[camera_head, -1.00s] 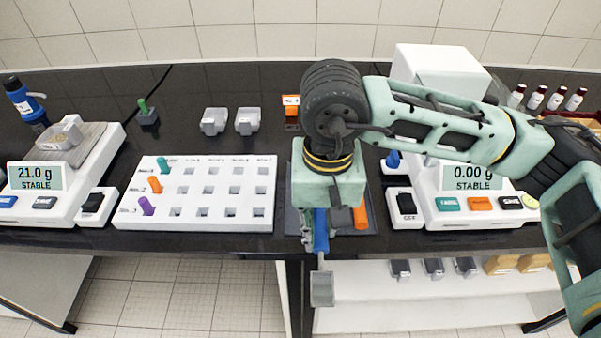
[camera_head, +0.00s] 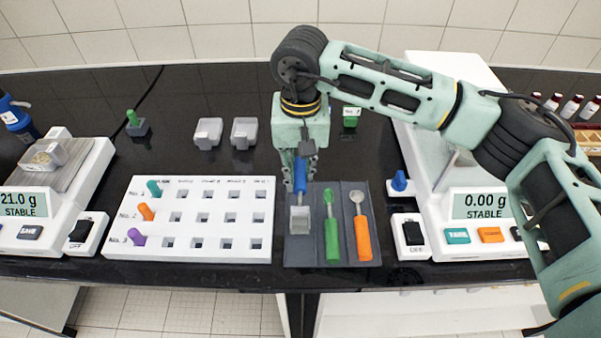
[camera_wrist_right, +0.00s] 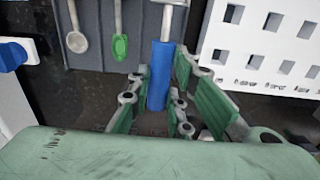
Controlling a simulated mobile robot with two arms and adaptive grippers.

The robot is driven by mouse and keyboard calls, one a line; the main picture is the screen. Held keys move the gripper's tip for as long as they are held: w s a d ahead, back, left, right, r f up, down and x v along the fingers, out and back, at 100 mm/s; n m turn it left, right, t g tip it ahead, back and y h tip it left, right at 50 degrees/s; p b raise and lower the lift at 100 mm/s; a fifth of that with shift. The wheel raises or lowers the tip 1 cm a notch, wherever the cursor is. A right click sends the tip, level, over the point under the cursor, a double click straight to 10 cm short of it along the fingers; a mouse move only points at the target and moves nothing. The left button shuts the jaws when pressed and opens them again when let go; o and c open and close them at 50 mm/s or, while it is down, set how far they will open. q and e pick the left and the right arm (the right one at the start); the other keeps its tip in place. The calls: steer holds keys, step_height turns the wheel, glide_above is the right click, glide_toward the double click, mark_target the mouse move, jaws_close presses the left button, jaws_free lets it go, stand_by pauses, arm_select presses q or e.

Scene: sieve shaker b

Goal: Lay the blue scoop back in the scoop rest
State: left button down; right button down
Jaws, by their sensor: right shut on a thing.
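My right gripper (camera_head: 302,165) is shut on the handle of the blue scoop (camera_head: 301,184). The scoop's grey square pan (camera_head: 299,220) points to the table's front, over the left part of the dark scoop rest (camera_head: 303,252). I cannot tell whether the scoop touches the rest. A green scoop (camera_head: 333,240) and an orange scoop (camera_head: 363,238) lie in the rest to its right. In the right wrist view the blue handle (camera_wrist_right: 160,72) lies between my fingers (camera_wrist_right: 158,88), with the rest (camera_wrist_right: 140,50) beyond. My left gripper is not in view.
A white peg board (camera_head: 190,245) with coloured pegs stands just left of the rest. A balance (camera_head: 480,190) with its switch box (camera_head: 411,236) stands to the right. Another balance (camera_head: 85,185) is at far left. Two grey containers (camera_head: 244,132) stand behind the board.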

mark_target(300, 180)
steer(key=shift+w+f, duration=0.2)
steer(key=shift+w, duration=0.2)
steer(key=shift+f, duration=0.45)
step_height(300, 180, down, 3)
steer(key=shift+f+p, duration=0.1)
steer(key=shift+p, duration=0.75)
steer(key=shift+f, duration=0.1)
steer(key=shift+f+b, duration=0.1)
steer(key=shift+b, duration=0.25)
steer(key=c, duration=1.6)
jaws_free()
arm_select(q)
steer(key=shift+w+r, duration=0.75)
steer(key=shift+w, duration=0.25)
